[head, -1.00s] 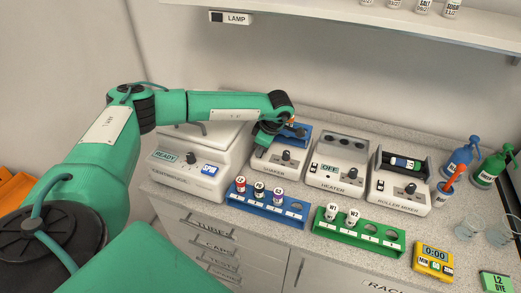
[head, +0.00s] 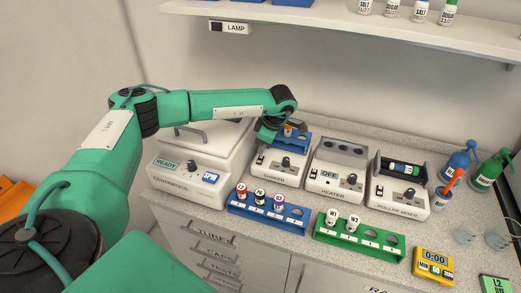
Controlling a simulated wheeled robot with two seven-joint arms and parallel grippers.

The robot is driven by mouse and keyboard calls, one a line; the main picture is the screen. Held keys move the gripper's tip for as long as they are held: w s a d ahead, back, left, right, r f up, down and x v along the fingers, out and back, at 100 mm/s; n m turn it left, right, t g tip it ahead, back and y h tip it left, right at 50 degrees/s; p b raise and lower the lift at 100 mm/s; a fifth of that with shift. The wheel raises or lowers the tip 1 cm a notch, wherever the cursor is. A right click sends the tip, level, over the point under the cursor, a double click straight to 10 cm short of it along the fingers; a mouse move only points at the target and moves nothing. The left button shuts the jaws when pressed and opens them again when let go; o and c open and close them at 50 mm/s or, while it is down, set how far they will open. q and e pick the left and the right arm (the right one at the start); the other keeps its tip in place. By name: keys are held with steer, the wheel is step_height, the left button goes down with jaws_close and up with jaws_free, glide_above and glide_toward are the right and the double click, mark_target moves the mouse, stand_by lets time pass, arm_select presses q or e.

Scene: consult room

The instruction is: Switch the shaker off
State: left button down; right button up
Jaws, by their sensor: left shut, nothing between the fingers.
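The shaker (head: 272,176) is a white, sloped-front device on the counter, between the centrifuge and the heater. Its front has a small dark switch (head: 260,160) at the left and a black knob (head: 286,162) at the right. A blue tube holder (head: 296,143) sits on top with an orange-topped tube (head: 289,130) in it. My left gripper (head: 266,138) is shut and empty, pointing down over the shaker's back left, just above the switch in the picture. It hides part of the holder. I cannot tell the switch's position. My right gripper is not in view.
The centrifuge (head: 193,183) stands left, the heater (head: 330,183) and roller mixer (head: 397,205) right. A blue rack (head: 290,222) and a green rack (head: 385,251) with tubes stand in front. A shelf (head: 330,22) hangs above.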

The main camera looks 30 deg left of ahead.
arm_select(q)
steer(key=s+d+r+b, duration=0.1)
steer(key=r+b, duration=0.1)
steer(key=r, duration=0.3)
steer(key=s+d+r+b, duration=0.1)
steer(key=d+r+b, duration=0.1)
steer(key=r, duration=0.3)
steer(key=shift+s+d, duration=0.25)
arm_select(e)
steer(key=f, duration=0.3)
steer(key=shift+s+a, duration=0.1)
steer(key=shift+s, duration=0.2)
arm_select(q)
steer(key=shift+s, duration=0.1)
